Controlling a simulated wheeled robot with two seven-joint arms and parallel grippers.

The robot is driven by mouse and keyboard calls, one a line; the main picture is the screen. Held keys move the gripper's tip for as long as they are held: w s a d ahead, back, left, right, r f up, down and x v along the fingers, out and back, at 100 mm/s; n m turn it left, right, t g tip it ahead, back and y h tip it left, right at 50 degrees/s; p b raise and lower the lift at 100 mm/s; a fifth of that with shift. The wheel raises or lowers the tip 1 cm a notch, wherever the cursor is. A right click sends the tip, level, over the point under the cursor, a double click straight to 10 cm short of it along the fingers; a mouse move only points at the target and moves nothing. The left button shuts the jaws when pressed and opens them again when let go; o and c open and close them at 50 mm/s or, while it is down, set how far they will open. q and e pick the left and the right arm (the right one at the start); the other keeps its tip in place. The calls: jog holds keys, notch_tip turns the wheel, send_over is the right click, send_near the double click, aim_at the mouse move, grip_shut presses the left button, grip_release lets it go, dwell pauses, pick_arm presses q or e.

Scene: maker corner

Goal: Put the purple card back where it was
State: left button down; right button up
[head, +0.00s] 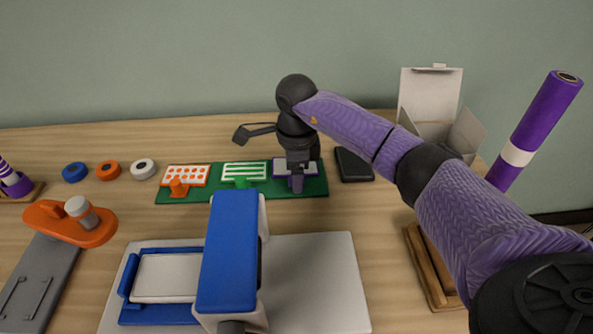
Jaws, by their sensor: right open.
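The purple card (281,169), white with a purple border, lies at the right end of the green mat (213,193), beside the green and orange cards. Its purple tab (297,184) shows at its front edge. My right gripper (297,172) is over the purple card and hides much of its middle. Its jaws are open; I cannot tell whether the fingers touch the card or tab. The green card (245,170) and orange card (186,174) lie to the left on the same mat. My left gripper is not in view.
A blue and white machine (229,245) on a pale base (315,285) stands in front of the mat. A black block (353,165) sits right of the mat. Blue, orange and white rolls (143,169) lie left. An open white box (431,92) and purple tube (535,125) stand right.

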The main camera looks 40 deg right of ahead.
notch_tip(320, 180, up, 12)
jog(key=p, duration=0.4)
jog(key=shift+p, duration=0.35)
jog(key=shift+r, duration=0.15)
